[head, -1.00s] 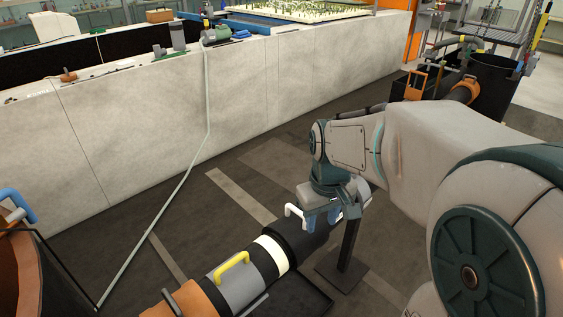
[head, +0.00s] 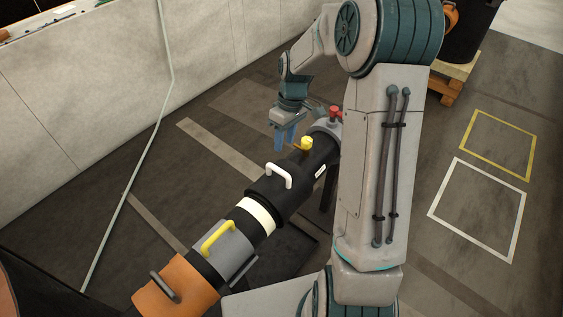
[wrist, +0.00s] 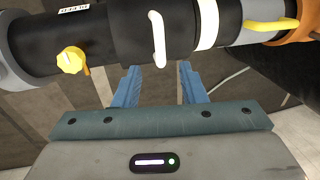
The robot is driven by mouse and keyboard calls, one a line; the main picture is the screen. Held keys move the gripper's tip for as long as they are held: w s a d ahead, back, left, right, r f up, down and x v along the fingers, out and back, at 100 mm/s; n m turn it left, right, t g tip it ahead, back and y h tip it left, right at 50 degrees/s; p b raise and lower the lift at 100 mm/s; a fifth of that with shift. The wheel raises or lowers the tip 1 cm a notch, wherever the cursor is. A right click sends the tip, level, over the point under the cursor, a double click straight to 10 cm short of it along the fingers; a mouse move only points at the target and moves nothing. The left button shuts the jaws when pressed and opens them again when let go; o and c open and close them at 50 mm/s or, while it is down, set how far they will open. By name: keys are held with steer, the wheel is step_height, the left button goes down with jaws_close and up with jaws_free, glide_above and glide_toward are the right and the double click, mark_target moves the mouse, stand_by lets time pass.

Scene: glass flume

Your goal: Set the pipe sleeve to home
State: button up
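The black sleeve (head: 290,188) with a white handle (head: 279,174) sits around a dark pipe in the head view. A white band (head: 258,213) shows beside its lower-left end. My gripper (head: 285,140) is open and empty beyond the pipe, its blue fingers apart from the handle. In the wrist view the fingers (wrist: 158,76) point toward the sleeve (wrist: 185,30), with the white handle (wrist: 158,40) ahead of the space between them. A yellow knob (wrist: 71,60) and a white label (wrist: 74,9), too small to read surely, sit on the pipe to the left.
A grey collar with a yellow handle (head: 218,238) and an orange section with a dark handle (head: 165,286) lie lower left along the pipe. A red knob (head: 335,112) is at its far end. Open floor with yellow (head: 497,145) and white outlines lies right.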

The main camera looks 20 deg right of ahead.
mark_target(280, 169)
steer(key=f, duration=0.3)
steer(key=a+f, duration=0.1)
steer(key=f, duration=0.2)
steer(key=s+f, duration=0.1)
steer(key=f, duration=0.3)
steer(key=shift+a+p, duration=0.25)
steer(key=shift+p, duration=0.15)
jaws_close()
steer(key=shift+s, duration=0.1)
